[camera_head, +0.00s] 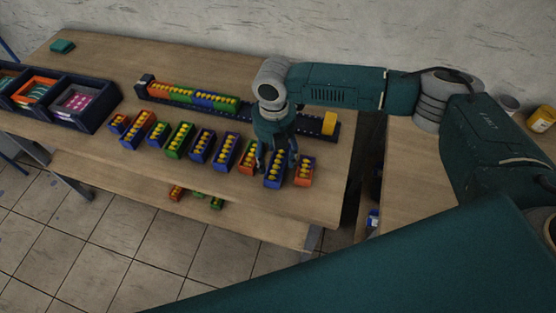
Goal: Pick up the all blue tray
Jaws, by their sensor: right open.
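A blue tray (274,181) with yellow balls in it lies on the wooden table near its front right, in a row of trays. My right gripper (277,163) points down over this tray with its fingers apart, one towards each side. Its fingers hide part of the tray, and I cannot tell whether they touch it. More blue trays, one (202,146) and another (227,151), lie further left in the row. My left gripper is not in view.
An orange tray (304,170) lies close to the right, and an orange and green one (248,157) to the left. Behind runs a long dark rail (237,108) with coloured trays and a yellow block (329,123). Dark bins (88,118) stand at the left.

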